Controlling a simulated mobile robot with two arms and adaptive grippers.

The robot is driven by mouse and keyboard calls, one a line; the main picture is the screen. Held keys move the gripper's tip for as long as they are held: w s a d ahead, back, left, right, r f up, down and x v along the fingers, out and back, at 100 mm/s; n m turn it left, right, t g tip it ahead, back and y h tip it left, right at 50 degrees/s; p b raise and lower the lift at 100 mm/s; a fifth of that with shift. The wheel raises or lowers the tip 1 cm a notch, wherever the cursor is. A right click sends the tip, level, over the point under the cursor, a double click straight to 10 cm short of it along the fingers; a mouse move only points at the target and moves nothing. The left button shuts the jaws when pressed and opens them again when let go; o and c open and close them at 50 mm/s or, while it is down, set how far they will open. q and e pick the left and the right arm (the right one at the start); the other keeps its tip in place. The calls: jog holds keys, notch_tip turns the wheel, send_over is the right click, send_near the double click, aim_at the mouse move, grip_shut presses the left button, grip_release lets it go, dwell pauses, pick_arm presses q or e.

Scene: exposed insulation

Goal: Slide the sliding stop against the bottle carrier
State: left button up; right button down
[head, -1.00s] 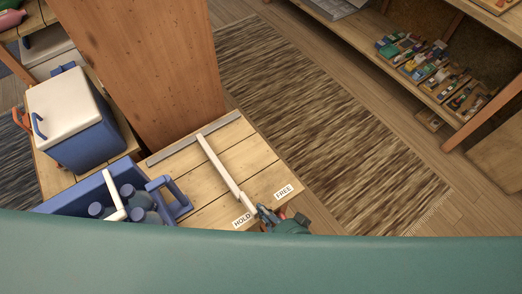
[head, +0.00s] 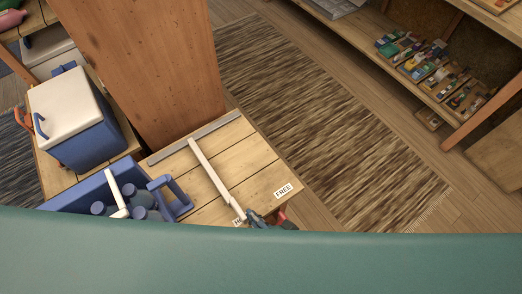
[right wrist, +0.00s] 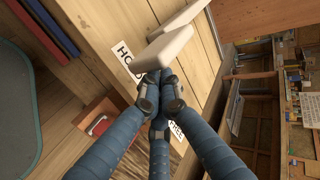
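The sliding stop (head: 215,173) is a long white bar lying across the wooden table top. Its near end block also shows in the right wrist view (right wrist: 166,47). The blue bottle carrier (head: 172,198), with several grey-blue bottles and a white handle, stands to its left, with bare wood between them. My right gripper (head: 247,214) is at the bar's near end. In the right wrist view its blue fingers (right wrist: 160,78) are together, tips against the block's FREE-label side, with nothing visible between them. The HOLD label (right wrist: 127,58) is beside the block. My left gripper is out of view.
A FREE label (head: 283,190) lies on the table's right part. A grey rail (head: 195,138) runs along the back edge, before a tall wooden panel (head: 150,70). A blue and white cooler (head: 75,120) stands at left. My teal body covers the bottom.

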jog(key=shift+s+a+p, duration=0.2)
jog(key=shift+s+a, duration=0.5)
jog(key=shift+a, duration=0.2)
jog(key=shift+s+a+p, duration=0.15)
jog(key=shift+s+a, duration=0.55)
jog(key=shift+a, duration=0.15)
jog(key=shift+s+a, duration=0.7)
jog(key=shift+a, duration=0.25)
jog(key=shift+s+a, duration=0.9)
jog(key=shift+a, duration=0.25)
jog(key=shift+d, duration=0.1)
jog(key=shift+w+d+p, duration=0.5)
jog(key=shift+w+d, duration=0.35)
jog(key=shift+d, duration=0.1)
